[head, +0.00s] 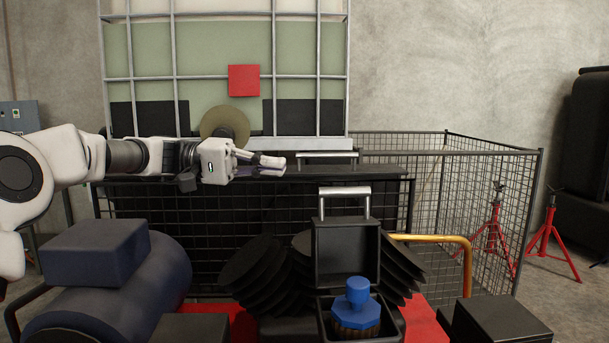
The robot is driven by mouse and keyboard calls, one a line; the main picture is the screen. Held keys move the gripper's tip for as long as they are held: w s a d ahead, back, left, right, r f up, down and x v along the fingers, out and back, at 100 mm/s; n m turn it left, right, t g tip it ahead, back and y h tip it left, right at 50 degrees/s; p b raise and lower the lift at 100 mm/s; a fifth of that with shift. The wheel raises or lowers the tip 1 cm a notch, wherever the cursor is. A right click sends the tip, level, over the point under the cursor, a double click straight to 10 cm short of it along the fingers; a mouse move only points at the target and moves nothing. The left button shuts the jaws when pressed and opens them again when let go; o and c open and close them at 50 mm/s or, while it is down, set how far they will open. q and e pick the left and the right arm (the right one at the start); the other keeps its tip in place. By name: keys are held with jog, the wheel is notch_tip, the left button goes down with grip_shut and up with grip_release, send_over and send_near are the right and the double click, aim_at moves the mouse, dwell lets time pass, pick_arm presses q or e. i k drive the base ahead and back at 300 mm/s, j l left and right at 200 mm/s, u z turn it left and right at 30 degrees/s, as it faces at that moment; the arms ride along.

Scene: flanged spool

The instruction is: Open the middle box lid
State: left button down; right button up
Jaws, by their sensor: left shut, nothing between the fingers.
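The middle box (326,333) is a small black box at the bottom of the head view, right of centre. Its black lid (346,254) stands upright at the back of the box, with a silver handle (344,191) along its top edge. The box is open, and a blue knobbed object (357,296) with a brown ribbed base sits inside. My left gripper (272,164) is shut and empty, held level above and left of the raised lid, apart from it. My right gripper is not in view.
Dark boxes stand at the bottom left (190,330) and bottom right (500,322). Stacked dark discs (265,275) flank the lid. A yellow bent rail (440,239) is to its right. A wire mesh cage (480,200) and red stands (493,240) are behind.

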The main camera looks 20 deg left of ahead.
aim_at(344, 246)
jog(key=k, duration=1.5)
